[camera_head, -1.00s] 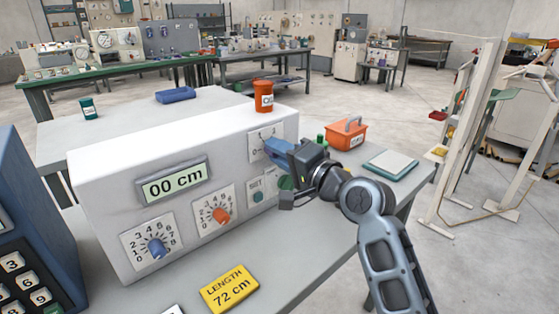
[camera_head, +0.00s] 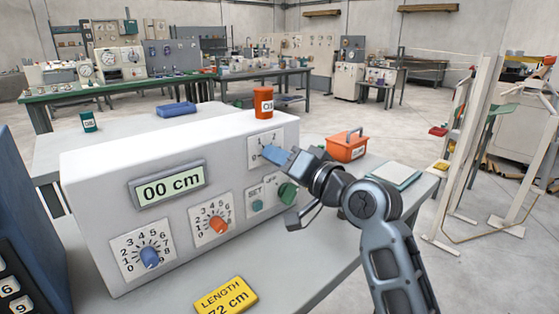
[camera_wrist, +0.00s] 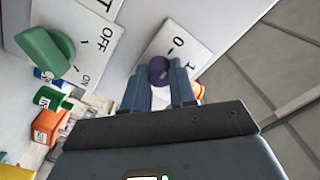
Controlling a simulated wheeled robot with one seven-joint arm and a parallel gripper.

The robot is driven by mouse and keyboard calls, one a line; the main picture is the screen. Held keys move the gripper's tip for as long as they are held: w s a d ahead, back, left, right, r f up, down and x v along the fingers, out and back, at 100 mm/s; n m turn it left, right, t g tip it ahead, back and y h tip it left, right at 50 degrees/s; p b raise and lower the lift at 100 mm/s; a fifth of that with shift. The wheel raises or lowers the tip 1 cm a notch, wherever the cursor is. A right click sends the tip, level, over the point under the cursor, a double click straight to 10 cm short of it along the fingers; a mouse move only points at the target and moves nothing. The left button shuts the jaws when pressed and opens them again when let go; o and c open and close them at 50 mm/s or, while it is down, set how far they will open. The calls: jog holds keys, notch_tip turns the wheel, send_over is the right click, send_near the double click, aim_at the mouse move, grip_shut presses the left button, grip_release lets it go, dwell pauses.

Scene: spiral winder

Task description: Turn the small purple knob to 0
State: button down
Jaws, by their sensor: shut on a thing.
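The small purple knob (camera_wrist: 158,70) shows in the wrist view on a white plate (camera_wrist: 185,40) marked 0 and 1. My gripper (camera_wrist: 160,75) has its two blue fingers on either side of the knob, shut on it. In the head view my gripper (camera_head: 270,153) reaches the same plate (camera_head: 258,142) at the right end of the white machine (camera_head: 100,190), and its fingers hide the knob there. The knob's pointer is too hidden to read.
A green knob (camera_head: 288,193) with OFF and ON marks sits below the plate, and it shows large in the wrist view (camera_wrist: 45,52). A small green button (camera_head: 257,206), an orange knob (camera_head: 218,225) and a blue knob (camera_head: 149,257) are further left. An orange can (camera_head: 264,103) stands above.

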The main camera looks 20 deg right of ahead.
jog(key=shift+f, duration=0.15)
jog(key=c, duration=0.9)
grip_release()
jog(key=shift+v, duration=3.9)
